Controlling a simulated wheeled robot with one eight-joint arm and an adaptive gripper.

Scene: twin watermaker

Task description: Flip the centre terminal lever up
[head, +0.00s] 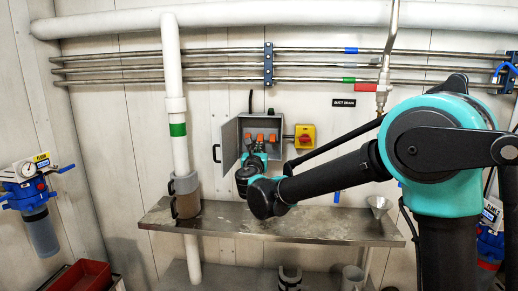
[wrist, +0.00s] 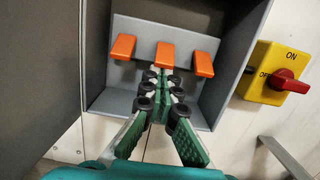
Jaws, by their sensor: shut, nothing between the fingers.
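Three orange levers sit in a row inside an open grey box on the wall. The centre terminal lever (wrist: 164,55) is between the left lever (wrist: 123,46) and the right lever (wrist: 204,64). All three look to stand at a similar angle. My gripper (wrist: 161,75) is shut and empty, its fingertips inside the box just below the centre lever in the wrist view. I cannot tell whether the tips touch it. In the head view my gripper (head: 256,151) reaches into the box from below, hiding part of the inside.
The grey box (head: 231,130) has its door (wrist: 42,75) swung open to the left. A yellow switch with a red knob (wrist: 277,76) is right of the box. A metal shelf (head: 330,226) runs below. A white pipe (head: 172,90) stands to the left.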

